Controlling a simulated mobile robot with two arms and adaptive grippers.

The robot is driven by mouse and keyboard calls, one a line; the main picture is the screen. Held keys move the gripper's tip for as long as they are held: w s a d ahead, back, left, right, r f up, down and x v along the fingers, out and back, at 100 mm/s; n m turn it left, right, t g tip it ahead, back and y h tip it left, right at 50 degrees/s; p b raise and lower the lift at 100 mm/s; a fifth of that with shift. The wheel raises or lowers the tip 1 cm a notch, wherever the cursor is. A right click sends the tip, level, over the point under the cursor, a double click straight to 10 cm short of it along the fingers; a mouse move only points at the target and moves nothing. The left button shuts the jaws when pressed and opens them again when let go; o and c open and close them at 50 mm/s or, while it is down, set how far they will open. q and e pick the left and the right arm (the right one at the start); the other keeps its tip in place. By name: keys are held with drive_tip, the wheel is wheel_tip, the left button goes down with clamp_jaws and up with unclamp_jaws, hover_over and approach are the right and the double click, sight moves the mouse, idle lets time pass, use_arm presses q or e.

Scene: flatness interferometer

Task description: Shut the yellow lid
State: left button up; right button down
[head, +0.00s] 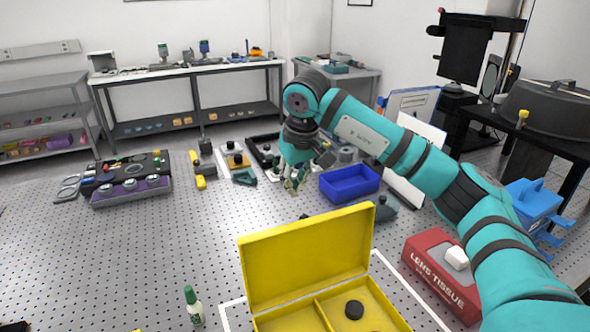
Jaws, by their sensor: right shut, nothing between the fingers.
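The yellow lid (305,258) stands up, hinged open, at the back of a yellow box (372,305) in the lower middle of the head view. The box has a divider, and a small black round knob-like piece (354,309) lies inside its right part. The box's front is cut off by the picture's bottom edge. My right gripper (292,184) is shut and empty, pointing down beyond the lid and apart from it. My right arm reaches in from the right, above the box. My left gripper is not in view.
A blue bin (350,184) stands right of my right gripper. A red lens tissue box (441,277) is right of the yellow box, and a green-capped bottle (193,306) stands to its left. A black tray with parts (130,180) lies far left. The perforated table (140,245) is clear at centre left.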

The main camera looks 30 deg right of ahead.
drive_tip(key=s+f+p, duration=0.2)
drive_tip(key=f+p, duration=0.1)
drive_tip(key=f, duration=0.1)
drive_tip(key=shift+s+f, duration=0.1)
drive_tip(key=shift+s, duration=0.3)
drive_tip(key=shift+a, duration=0.1)
